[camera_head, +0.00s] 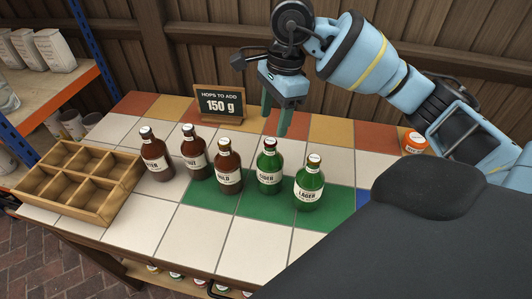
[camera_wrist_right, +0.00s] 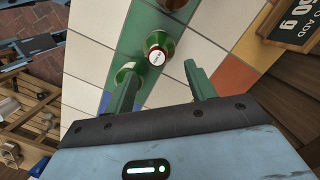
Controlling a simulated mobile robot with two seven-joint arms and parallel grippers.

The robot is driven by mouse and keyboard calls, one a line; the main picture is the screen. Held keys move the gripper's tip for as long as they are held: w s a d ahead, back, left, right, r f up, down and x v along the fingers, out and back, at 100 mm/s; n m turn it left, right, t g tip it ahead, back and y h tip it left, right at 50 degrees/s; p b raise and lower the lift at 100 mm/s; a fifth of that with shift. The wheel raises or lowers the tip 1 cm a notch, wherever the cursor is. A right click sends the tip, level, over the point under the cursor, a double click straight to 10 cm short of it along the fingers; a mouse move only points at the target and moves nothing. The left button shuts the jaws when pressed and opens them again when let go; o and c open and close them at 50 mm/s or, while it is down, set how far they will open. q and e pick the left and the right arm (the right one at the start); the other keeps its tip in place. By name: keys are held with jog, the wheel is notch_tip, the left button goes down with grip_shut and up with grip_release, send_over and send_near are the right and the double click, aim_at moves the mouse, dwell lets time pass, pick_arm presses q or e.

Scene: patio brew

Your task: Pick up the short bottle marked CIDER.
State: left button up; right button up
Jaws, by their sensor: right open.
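In the right wrist view, a green bottle with a red-rimmed white cap (camera_wrist_right: 157,52), probably the CIDER one, shows beyond the gap between the fingers (camera_wrist_right: 163,88). Another green bottle (camera_wrist_right: 124,73) is partly hidden behind one finger. My left gripper is not in view.
Several brown bottles stand left of the green ones, including one marked MILD (camera_head: 228,168). An empty wooden crate (camera_head: 98,205) is at the left. An orange can (camera_head: 414,142) is at the right. The front tiles are clear.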

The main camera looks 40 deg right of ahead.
aim_at(270, 140)
jog(key=shift+s+a+f, duration=0.1)
jog(key=shift+a+f, duration=0.1)
jog(key=shift+f, duration=1.05)
jog(key=shift+w+a+f, duration=0.1)
jog(key=shift+a+f, duration=0.1)
jog(key=shift+f, duration=1.05)
jog(key=shift+s+a+f, duration=0.1)
jog(key=shift+a+f, duration=0.1)
jog(key=shift+f, duration=1.05)
grip_shut()
